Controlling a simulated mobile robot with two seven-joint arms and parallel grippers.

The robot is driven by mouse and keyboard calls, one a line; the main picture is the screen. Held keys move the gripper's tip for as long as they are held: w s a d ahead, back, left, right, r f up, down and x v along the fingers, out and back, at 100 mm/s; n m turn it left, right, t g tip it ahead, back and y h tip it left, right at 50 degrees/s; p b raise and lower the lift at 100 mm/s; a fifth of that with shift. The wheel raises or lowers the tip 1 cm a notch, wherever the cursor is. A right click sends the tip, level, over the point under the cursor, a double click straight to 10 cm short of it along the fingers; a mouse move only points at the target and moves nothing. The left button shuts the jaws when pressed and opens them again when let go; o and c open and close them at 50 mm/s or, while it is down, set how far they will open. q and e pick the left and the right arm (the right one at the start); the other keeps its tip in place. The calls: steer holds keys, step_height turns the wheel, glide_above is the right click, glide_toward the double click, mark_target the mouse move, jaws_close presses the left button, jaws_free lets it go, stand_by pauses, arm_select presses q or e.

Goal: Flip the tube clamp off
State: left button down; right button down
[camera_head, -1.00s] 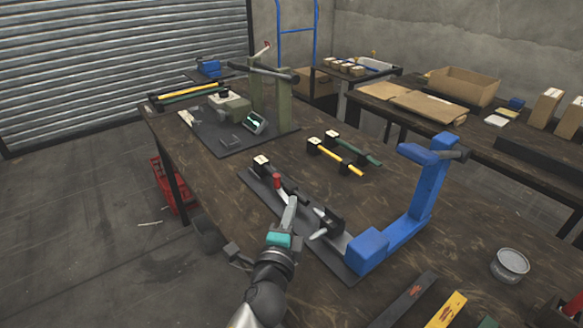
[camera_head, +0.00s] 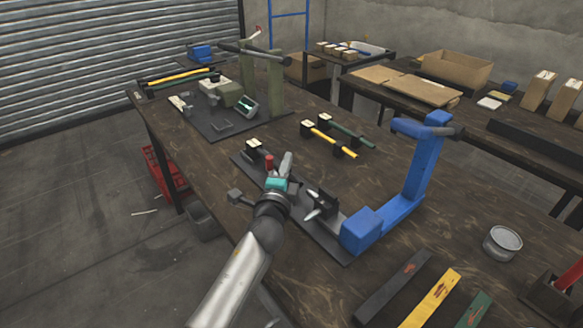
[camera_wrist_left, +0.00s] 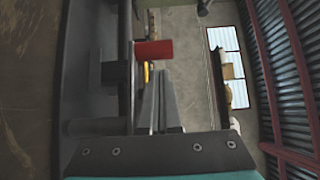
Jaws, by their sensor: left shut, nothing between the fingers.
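The tube clamp has a red handle (camera_head: 269,162) that stands up from the dark base plate (camera_head: 318,238) of the blue press (camera_head: 424,178). The handle shows in the left wrist view (camera_wrist_left: 153,50) as a red block lying sideways, just beyond and left of the fingertips. My left gripper (camera_head: 288,156) is shut and empty beside the handle, on its right in the head view. I cannot tell whether they touch. The fingers (camera_wrist_left: 158,82) partly hide the clamp's lower parts. My right gripper is not in view.
A green press (camera_head: 272,88) stands farther back on the same table. Coloured bars (camera_head: 432,298) and a round tin (camera_head: 502,242) are at the front right. The table between is clear.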

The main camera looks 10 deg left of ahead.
mark_target(271, 168)
arm_select(q)
steer(key=shift+s+a+r, duration=0.1)
steer(key=shift+s+a, duration=0.75)
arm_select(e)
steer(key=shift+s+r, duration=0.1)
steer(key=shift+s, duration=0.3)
arm_select(q)
steer(key=shift+s+a+p, duration=0.5)
steer(key=shift+s+a, duration=0.05)
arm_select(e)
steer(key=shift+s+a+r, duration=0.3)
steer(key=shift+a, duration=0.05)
arm_select(q)
steer(key=shift+s, duration=0.45)
steer(key=s, duration=0.8)
steer(key=s+d, duration=0.1)
steer(key=s, duration=0.3)
steer(key=shift+s+p, duration=0.35)
steer(key=shift+s, duration=0.85)
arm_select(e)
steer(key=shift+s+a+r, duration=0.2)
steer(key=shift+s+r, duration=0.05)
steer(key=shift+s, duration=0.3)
